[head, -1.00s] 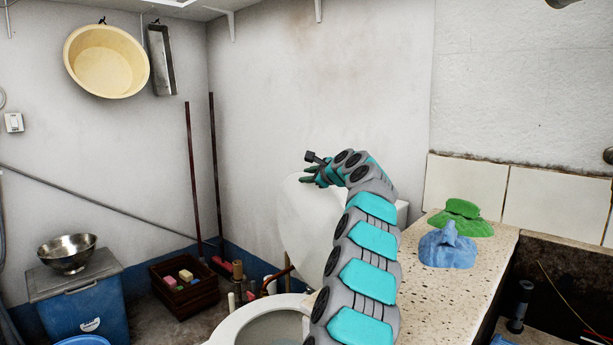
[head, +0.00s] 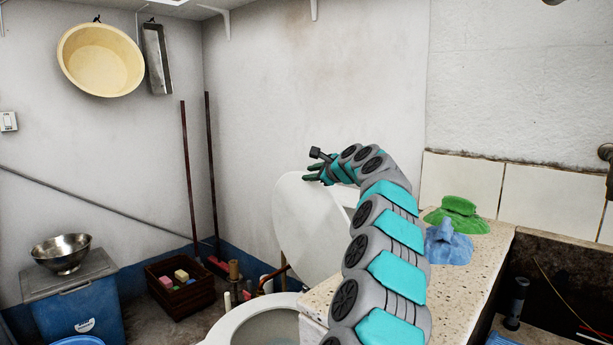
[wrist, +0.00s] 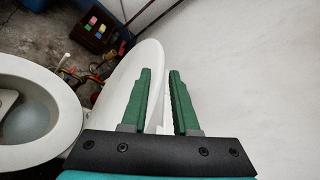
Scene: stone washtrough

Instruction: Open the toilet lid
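The toilet lid (head: 308,225) is white and stands raised, nearly upright, behind the open toilet bowl (head: 240,322) in the head view. My gripper (head: 309,173) is at the lid's upper edge. In the wrist view, its two green fingers (wrist: 160,74) are apart, with the lid (wrist: 125,75) below and to the left of them. The lid's edge runs close to the gap between the fingers; I cannot tell whether they touch it. The bowl's rim (wrist: 68,105) shows at the left of the wrist view. My arm hides part of the lid's right side.
A stone counter (head: 470,285) with green (head: 460,212) and blue (head: 448,245) cloths stands at the right. A wooden crate (head: 185,300) and a blue cooler (head: 75,305) are on the floor at the left. The wall (head: 270,90) is behind the lid.

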